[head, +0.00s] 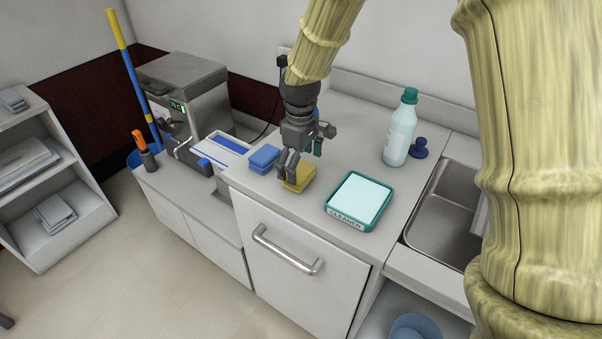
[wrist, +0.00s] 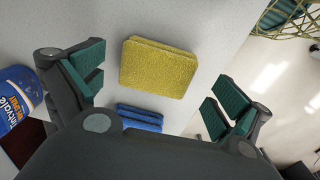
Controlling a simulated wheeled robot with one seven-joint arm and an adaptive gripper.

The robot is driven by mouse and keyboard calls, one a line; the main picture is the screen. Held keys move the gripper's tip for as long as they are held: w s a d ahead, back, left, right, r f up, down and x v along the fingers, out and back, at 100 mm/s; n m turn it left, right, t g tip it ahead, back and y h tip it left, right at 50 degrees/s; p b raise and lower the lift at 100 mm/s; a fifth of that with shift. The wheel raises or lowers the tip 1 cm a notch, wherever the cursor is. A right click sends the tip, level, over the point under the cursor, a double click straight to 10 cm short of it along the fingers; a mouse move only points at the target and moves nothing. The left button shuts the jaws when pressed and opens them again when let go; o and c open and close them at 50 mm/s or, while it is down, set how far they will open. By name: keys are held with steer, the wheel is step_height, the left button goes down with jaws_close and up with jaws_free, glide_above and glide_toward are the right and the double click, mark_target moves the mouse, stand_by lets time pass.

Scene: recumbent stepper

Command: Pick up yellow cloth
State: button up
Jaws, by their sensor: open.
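The yellow cloth (head: 298,178) is a folded, thick square lying on the light counter, near its front edge. In the wrist view the yellow cloth (wrist: 158,67) lies ahead of my fingers, roughly centred between them. My gripper (head: 290,168) points down over the cloth and partly hides it in the head view. In the wrist view my gripper (wrist: 160,88) has its green-padded fingers spread wide, with nothing between them. I cannot tell the exact height of the fingertips above the cloth.
A folded blue cloth (head: 264,158) lies just left of the yellow one. A green-rimmed tray labelled CLEANER (head: 341,223) is to the right. A bottle with a green cap (head: 400,130) stands behind, near the sink (head: 445,215). A grey machine (head: 180,95) stands at left.

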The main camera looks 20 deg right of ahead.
steer(key=f, duration=0.2)
steer(key=shift+w+f, duration=0.3)
steer(key=shift+s+r, duration=0.1)
steer(key=shift+s, duration=0.1)
steer(key=c, duration=1)
steer(key=shift+w+r, duration=0.1)
steer(key=shift+r, duration=0.65)
steer(key=shift+r+b, duration=0.45)
steer(key=shift+r, duration=0.45)
steer(key=s+b, duration=0.1)
steer(key=s, duration=0.4)
steer(key=s+d+r, duration=0.1)
steer(key=s, duration=0.4)
steer(key=s+b, duration=0.1)
steer(key=s, duration=0.5)
steer(key=shift+d+r+b, duration=0.3)
steer(key=shift+d+b, duration=0.05)
